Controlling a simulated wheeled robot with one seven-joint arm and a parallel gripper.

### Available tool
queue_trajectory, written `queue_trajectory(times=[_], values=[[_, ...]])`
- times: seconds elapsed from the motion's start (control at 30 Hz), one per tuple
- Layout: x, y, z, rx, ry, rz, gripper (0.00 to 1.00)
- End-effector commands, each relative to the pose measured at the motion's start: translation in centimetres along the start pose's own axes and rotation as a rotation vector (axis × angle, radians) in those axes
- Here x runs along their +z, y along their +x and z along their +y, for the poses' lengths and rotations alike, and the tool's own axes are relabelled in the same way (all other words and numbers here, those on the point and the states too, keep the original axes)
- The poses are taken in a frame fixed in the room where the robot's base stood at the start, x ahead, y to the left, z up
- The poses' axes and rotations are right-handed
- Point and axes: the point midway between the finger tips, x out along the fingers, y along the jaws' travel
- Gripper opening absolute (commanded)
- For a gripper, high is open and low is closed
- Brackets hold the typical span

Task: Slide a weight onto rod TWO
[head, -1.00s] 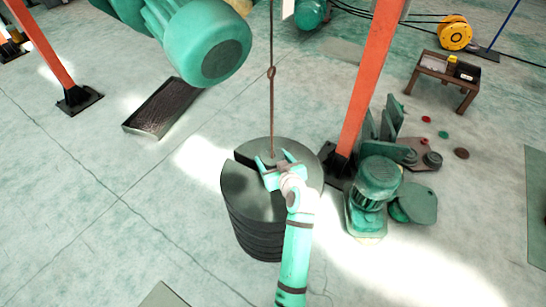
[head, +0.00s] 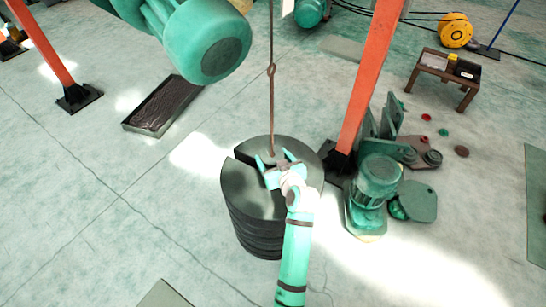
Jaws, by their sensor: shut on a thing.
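A stack of dark, round weights (head: 245,190) stands below centre in the head view. A wedge-shaped slot shows at the left of its top. A thin brown rod (head: 272,110) with a ring partway up hangs down to the middle of the stack. I see no number on the rod. My gripper (head: 277,160) is over the top of the stack, just in front of the rod, with a teal finger on each side. It is shut on the top weight. The exact contact is too small to make out, and my arm covers part of the stack's right front.
An orange post (head: 368,85) stands close behind the stack to the right. A green motor (head: 378,180) and plates lie right of it. A large green cylinder (head: 205,45) is at upper left, above a dark tray (head: 165,105).

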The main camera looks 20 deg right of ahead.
Motion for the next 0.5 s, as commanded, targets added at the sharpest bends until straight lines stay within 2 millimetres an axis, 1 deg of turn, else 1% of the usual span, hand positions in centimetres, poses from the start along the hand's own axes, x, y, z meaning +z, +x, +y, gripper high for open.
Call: queue_trajectory(times=[0.03, 0.27, 0.3, 0.37, 0.5], values=[[-0.5, -0.07, 0.05, 0.002, -0.002, 0.01, 0.06], [-0.42, -0.05, 0.05, 0.002, -0.002, 0.009, 0.06], [-0.4, -0.05, 0.05, 0.002, -0.001, 0.009, 0.75], [-0.33, -0.04, 0.05, 0.002, -0.001, 0.007, 0.9], [-0.16, -0.01, 0.03, 0.001, 0.0, 0.004, 0.9]])
